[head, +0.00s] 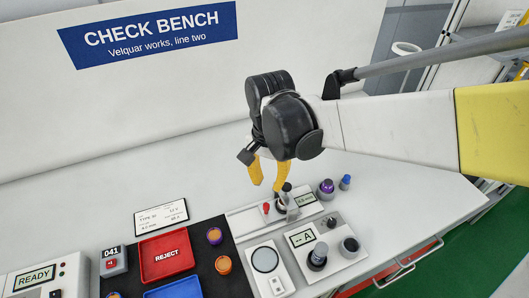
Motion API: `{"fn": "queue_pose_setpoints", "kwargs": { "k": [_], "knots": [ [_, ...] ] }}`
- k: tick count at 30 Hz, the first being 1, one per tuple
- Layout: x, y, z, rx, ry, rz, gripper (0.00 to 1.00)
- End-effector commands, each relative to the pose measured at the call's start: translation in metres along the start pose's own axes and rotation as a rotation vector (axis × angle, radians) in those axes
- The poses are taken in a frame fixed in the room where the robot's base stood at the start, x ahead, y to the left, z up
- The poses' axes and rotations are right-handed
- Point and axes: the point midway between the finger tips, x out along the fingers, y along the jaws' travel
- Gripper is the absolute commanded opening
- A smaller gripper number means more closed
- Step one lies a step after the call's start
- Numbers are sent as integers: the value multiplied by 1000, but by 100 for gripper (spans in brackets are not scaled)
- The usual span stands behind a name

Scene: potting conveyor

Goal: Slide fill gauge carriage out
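The fill gauge (243,220) is a long pale unit on the bench in the head view, with a small display (305,199) at its right end. Its carriage (291,207) appears to be the small grey block beside the display, with a dark knob (286,187) above it. My gripper (269,187) has yellow fingers pointing down over the gauge. The fingers are apart, with bare bench showing between them. The right finger is close to the dark knob; I cannot tell whether they touch. A red-topped part (266,208) sits just below the fingers.
A red REJECT tray (150,248) and a blue tray (175,290) lie on a black mat at left. A control box (335,260) with knobs is in front. The bench behind is clear.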

Motion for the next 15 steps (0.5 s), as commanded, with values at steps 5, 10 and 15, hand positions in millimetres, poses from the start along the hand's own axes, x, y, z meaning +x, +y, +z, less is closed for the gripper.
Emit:
{"fn": "queue_pose_setpoints", "kwargs": {
  "k": [5, 10, 15],
  "knots": [
    [18, -4, 1, 6, -8, 8, 27],
    [52, -3, 1, 5, -7, 7, 27],
    [85, -3, 1, 5, -6, 7, 27]
  ]
}}
